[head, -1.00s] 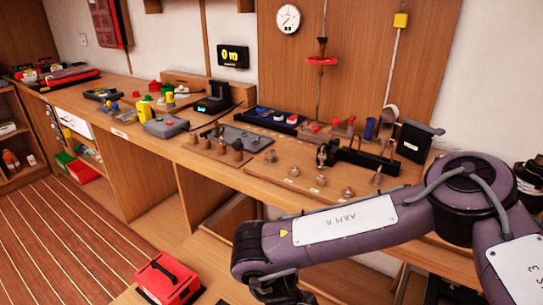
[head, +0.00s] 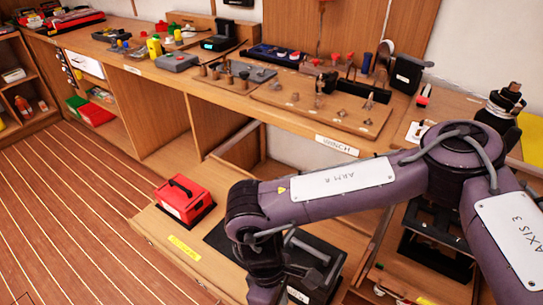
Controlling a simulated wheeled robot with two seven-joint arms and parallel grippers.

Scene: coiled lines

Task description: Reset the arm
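My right arm (head: 325,187), purple with a white "ARM R" plate, comes in from the right and reaches across the lower right of the head view. It bends at a dark joint and points down at its left end, where the picture's bottom edge cuts it off. Its gripper is not in the picture. My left arm and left gripper do not show.
A long wooden bench (head: 215,90) carries tools and small parts. Below it, a red case (head: 183,199) sits on a low wooden platform, left of my arm. A black crate (head: 437,243) stands right, under my arm. The striped floor (head: 70,215) at left is clear.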

